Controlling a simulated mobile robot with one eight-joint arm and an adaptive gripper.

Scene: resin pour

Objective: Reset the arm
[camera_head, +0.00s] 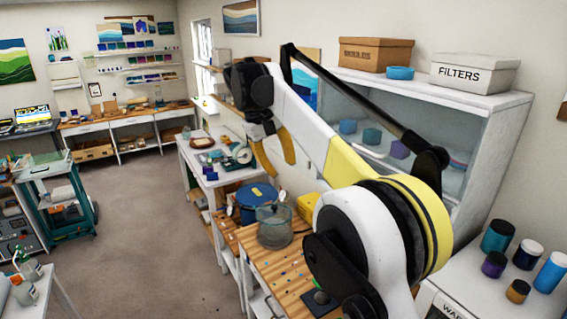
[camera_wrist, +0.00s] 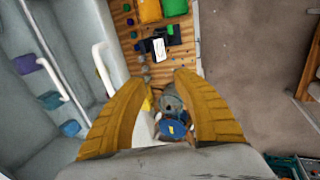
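My gripper (camera_head: 272,160) hangs from my raised arm above the wooden bench, its yellow fingers pointing down. In the wrist view my gripper (camera_wrist: 160,115) has its two yellow fingers spread wide with nothing between the tips. The floor and bench top show far below the gap. My arm hides part of the bench and the cabinet.
A white glass-fronted cabinet (camera_head: 510,120) stands close behind my arm, with a cardboard box (camera_head: 376,54) and a FILTERS box (camera_head: 474,73) on top. A white counter (camera_head: 485,298) with several jars is at right. The floor (camera_head: 150,220) at left is open, beside a teal cart (camera_head: 82,200).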

